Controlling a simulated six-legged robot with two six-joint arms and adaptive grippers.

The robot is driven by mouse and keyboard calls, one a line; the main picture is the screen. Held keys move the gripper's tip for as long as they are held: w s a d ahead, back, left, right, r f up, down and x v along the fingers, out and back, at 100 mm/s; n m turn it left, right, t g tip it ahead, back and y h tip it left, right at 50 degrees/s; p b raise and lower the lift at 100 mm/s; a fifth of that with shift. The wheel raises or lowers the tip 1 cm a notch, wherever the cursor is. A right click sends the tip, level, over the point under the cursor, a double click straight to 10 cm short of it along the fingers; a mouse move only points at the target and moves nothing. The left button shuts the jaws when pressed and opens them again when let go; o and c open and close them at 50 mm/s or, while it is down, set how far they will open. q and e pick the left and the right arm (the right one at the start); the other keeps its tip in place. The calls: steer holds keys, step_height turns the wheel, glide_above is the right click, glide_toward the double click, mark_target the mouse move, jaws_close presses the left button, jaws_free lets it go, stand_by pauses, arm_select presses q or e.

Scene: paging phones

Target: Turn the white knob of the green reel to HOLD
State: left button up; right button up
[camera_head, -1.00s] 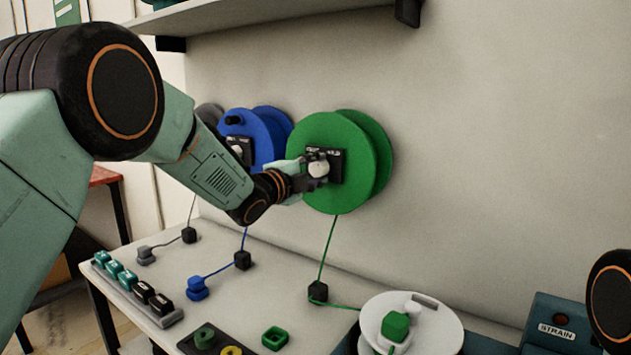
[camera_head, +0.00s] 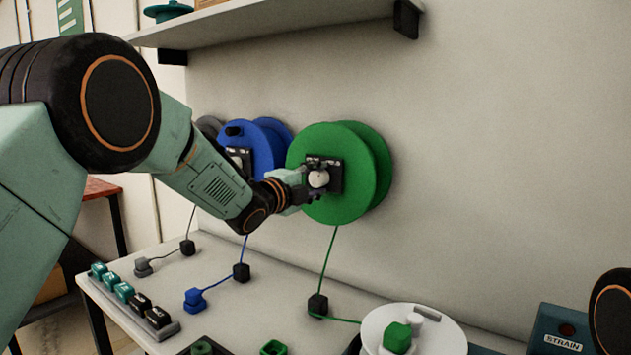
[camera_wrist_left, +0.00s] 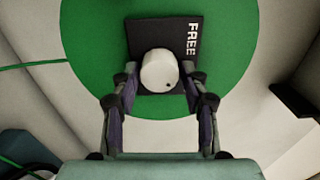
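The green reel (camera_head: 342,208) is mounted on the wall, with a black square plate (camera_head: 338,164) at its centre. The white knob (camera_head: 318,179) sits on that plate. In the left wrist view the knob (camera_wrist_left: 160,71) has a small dark dot near its lower edge. The word FREE (camera_wrist_left: 192,38) is on the plate's right side; I cannot read HOLD anywhere. My left gripper (camera_wrist_left: 160,78) is open, with one finger on each side of the knob and slim gaps. It also shows in the head view (camera_head: 306,182). My right gripper is out of view.
A blue reel (camera_head: 250,140) and a grey reel stand left of the green one. Below is a table with cord blocks, a row of keys (camera_head: 130,297), a white round plate (camera_head: 445,335) and a STRAIN box (camera_head: 560,325). A shelf (camera_head: 270,22) hangs above.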

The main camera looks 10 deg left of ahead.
arm_select(q)
steer(key=shift+o, duration=1.3)
steer(key=v, duration=1.2)
